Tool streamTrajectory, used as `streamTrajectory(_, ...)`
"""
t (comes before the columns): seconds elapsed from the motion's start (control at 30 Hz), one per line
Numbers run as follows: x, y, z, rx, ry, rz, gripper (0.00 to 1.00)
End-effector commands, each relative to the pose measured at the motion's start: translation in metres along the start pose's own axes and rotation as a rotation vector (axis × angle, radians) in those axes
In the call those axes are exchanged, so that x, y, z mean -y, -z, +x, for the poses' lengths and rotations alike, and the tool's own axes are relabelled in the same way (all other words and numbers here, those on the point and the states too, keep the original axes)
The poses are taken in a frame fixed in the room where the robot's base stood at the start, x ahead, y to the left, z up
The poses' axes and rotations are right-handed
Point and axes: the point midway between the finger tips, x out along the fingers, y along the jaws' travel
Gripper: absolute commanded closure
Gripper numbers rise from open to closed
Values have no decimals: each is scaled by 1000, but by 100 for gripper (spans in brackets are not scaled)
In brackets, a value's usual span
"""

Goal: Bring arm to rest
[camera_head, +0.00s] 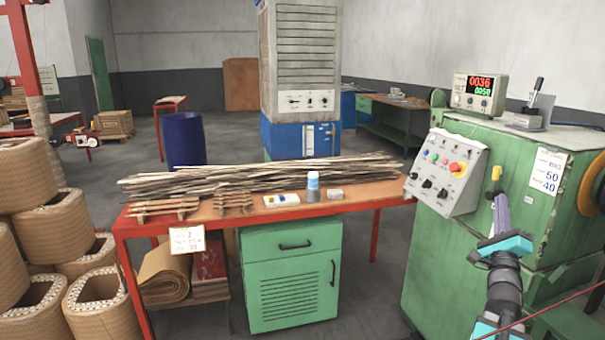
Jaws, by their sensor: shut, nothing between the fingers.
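My arm rises from the bottom right in the head view, black with teal joint caps. At its upper end my gripper (502,212) appears as a slim grey-purple shape, shut with nothing held. It is in front of the green machine (470,270), just right of the machine's tilted control panel (446,172). A yellow-topped part (496,173) shows right above the gripper; I cannot tell whether the two touch. The fingertips are too small to make out clearly.
A red-framed table (350,205) carries long thin strips (250,176), a small bottle (313,187) and small parts. A green cabinet (292,270) stands under it. Wound coils (100,300) are stacked at the left. A counter display (479,92) sits on the machine. Floor shows between table and machine.

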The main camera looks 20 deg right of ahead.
Motion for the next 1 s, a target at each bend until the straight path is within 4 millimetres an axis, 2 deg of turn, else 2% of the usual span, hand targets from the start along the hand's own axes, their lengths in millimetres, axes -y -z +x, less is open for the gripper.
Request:
streamTrajectory(0.03,-20,-13,1,12,-26,20,100)
streamTrajectory(0.27,-104,-65,-10,55,-135,99,100)
streamTrajectory(0.57,-214,-130,-47,75,-303,199,100)
streamTrajectory(0.77,-289,-167,-88,59,-449,213,100)
streamTrajectory(1.0,-377,-205,-158,42,-656,145,100)
